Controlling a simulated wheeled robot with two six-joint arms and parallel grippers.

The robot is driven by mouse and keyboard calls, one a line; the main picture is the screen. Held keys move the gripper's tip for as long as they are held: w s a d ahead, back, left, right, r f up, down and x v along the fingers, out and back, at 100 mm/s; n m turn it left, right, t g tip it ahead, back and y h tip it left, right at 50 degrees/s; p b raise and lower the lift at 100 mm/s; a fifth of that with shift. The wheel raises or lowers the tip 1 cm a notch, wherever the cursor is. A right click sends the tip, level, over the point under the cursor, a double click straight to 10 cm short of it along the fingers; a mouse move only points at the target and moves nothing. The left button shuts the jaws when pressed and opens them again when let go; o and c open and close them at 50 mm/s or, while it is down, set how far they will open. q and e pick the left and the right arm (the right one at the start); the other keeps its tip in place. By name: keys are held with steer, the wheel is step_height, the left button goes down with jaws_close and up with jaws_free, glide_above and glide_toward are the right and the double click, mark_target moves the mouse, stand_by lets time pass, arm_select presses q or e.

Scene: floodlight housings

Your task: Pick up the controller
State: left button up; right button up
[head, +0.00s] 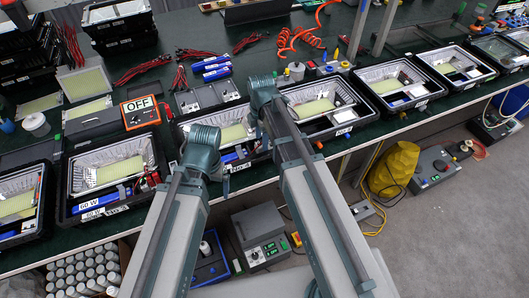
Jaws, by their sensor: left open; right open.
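I cannot tell for certain which thing is the controller. Two small grey boxes lie side by side on the green bench, a left one (187,102) and a right one (226,91), behind the row of floodlight housings. My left gripper (201,140) is over a housing near the bench's front, below the grey boxes in the picture. My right gripper (263,92) is further right and higher in the picture, right of the grey boxes. Both are open; their fingers are mostly hidden behind the wrists. No held object shows in either.
Black open housings with yellow panels line the bench front, including a left one (75,190) and a right one (400,107). An orange OFF meter (141,111), blue cylinders (217,68) and red leads (145,70) lie behind them. Black crates (118,22) stand at the back left.

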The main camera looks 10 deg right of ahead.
step_height(320, 180, down, 2)
steer(key=shift+f+b, duration=0.25)
steer(key=shift+b, duration=0.5)
arm_select(q)
step_height(320, 180, down, 2)
steer(key=shift+f, duration=0.2)
arm_select(e)
steer(key=shift+r, duration=0.1)
jaws_close()
arm_select(q)
steer(key=shift+r, duration=0.1)
step_height(320, 180, up, 10)
steer(key=p, duration=1)
arm_select(e)
step_height(320, 180, up, 10)
arm_select(q)
steer(key=shift+r+p, duration=0.6)
steer(key=shift+p, duration=0.2)
arm_select(e)
steer(key=shift+r, duration=0.7)
arm_select(q)
step_height(320, 180, up, 7)
steer(key=p, duration=0.6)
steer(key=shift+p, duration=0.4)
arm_select(e)
step_height(320, 180, up, 7)
